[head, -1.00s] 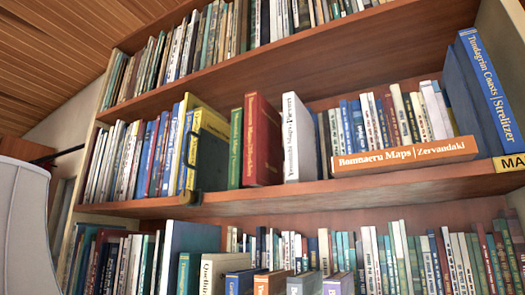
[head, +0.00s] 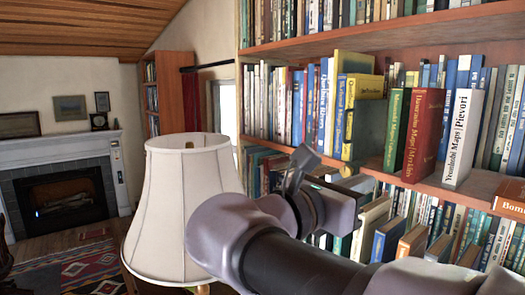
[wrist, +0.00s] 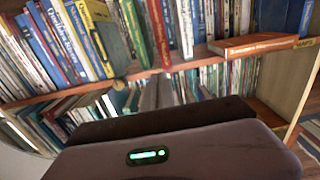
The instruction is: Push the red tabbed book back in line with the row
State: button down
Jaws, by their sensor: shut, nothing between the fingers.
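The red book (head: 422,135) stands upright on the middle shelf (head: 400,182), between a green book (head: 396,125) and a white book (head: 461,138). These three stand farther forward than the pale books to the right. In the wrist view the red book (wrist: 158,34) is at the top centre, beyond my fingers. I cannot make out a tab on it. My gripper (head: 299,168) is left of and nearer than the red book, apart from it. In the wrist view its grey fingers (wrist: 158,93) lie together with nothing held.
A white lampshade (head: 182,205) stands close to the left of my arm. Blue and yellow books (head: 352,105) stand left of the green one. An orange book (wrist: 253,45) lies flat at the shelf's front edge on the right. A fireplace (head: 65,185) is far left.

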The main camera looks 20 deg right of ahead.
aim_at(405, 168)
jog(key=x, duration=0.4)
jog(key=p+x, duration=0.1)
jog(key=x, duration=0.4)
jog(key=p+x, duration=0.1)
jog(key=x, duration=0.3)
jog(key=shift+s+d+f, duration=0.15)
jog(key=shift+s+d, duration=0.1)
jog(key=shift+d, duration=0.05)
jog(key=shift+w+d, duration=0.15)
jog(key=x, duration=0.4)
jog(key=shift+w+d+f+b, duration=0.1)
jog(key=shift+d+b, duration=0.15)
jog(key=shift+b, duration=0.05)
